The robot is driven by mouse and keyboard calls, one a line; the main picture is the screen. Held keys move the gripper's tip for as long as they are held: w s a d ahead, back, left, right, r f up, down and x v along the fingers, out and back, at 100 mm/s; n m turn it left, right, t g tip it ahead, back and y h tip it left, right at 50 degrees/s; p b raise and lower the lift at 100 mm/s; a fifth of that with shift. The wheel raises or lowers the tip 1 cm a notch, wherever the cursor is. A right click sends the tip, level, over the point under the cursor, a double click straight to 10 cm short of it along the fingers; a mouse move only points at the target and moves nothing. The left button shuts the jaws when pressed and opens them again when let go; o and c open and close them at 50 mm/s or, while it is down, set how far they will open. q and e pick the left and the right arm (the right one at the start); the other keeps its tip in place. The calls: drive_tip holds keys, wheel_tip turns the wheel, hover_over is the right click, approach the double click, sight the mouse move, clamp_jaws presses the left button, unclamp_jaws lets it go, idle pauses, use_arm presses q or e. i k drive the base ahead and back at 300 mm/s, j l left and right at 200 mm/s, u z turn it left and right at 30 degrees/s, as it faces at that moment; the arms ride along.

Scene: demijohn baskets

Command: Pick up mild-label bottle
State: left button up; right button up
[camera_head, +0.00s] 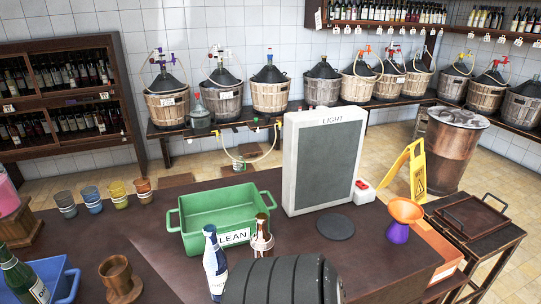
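A dark blue bottle with a white label (214,265) stands upright on the dark table, in front of the green bin. A dark green bottle (22,277) with a pale label leans at the lower left by a blue bin (62,280). No label can be read as mild at this size. Neither of my grippers shows.
A green bin marked "LEAN" (190,232) stands mid-table. A grey panel marked "LIGHT" (325,160) stands behind it, right. An orange and purple funnel (401,218) is at the right. Several cups (92,198) and a wooden stand (119,280) are on the left.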

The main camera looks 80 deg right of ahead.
sight(262, 242)
drive_tip(key=z, duration=2.5)
